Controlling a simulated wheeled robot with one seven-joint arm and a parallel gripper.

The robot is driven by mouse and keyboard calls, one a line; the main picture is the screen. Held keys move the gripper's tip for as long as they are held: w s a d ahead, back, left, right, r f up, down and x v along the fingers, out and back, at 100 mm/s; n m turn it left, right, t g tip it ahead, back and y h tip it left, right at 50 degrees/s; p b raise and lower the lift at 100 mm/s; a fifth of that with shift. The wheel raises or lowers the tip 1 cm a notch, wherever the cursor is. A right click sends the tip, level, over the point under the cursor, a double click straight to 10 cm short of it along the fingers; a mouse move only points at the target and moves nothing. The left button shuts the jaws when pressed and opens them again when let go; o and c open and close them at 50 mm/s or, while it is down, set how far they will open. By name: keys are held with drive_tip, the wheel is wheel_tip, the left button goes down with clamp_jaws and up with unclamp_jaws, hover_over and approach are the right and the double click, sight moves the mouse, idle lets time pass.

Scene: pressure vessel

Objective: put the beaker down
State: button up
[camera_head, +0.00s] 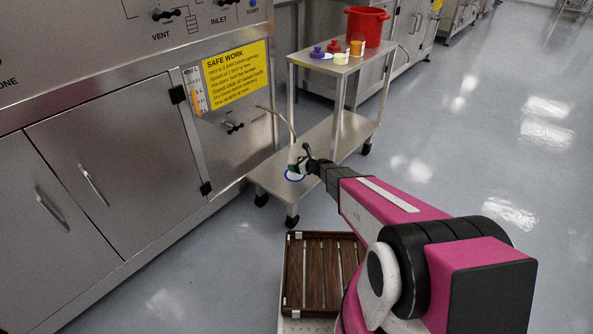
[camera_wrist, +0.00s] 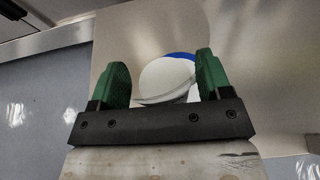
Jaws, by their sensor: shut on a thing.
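My gripper (camera_head: 303,163) is at the lower shelf (camera_head: 262,172) of a steel cart, beside the thin upright spout pipe. In the wrist view, the green fingers of my gripper (camera_wrist: 163,78) stand on either side of a pale, round-topped beaker (camera_wrist: 166,82) and are shut on it. I cannot tell whether the beaker touches the disc.
The cart's top shelf (camera_head: 352,62) holds a red bucket (camera_head: 366,27) and several small colored containers. A steel cabinet with a yellow safety sign (camera_head: 236,75) stands at the left. A brown slatted tray (camera_head: 318,270) is in front. The floor at the right is clear.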

drive_tip(key=shift+w+f, duration=0.35)
drive_tip(key=shift+w, duration=0.2)
drive_tip(key=shift+w+f, duration=0.35)
drive_tip(key=shift+w, duration=0.2)
drive_tip(key=shift+f, duration=1.95)
drive_tip(key=shift+f, duration=0.15)
drive_tip(key=o, duration=0.9)
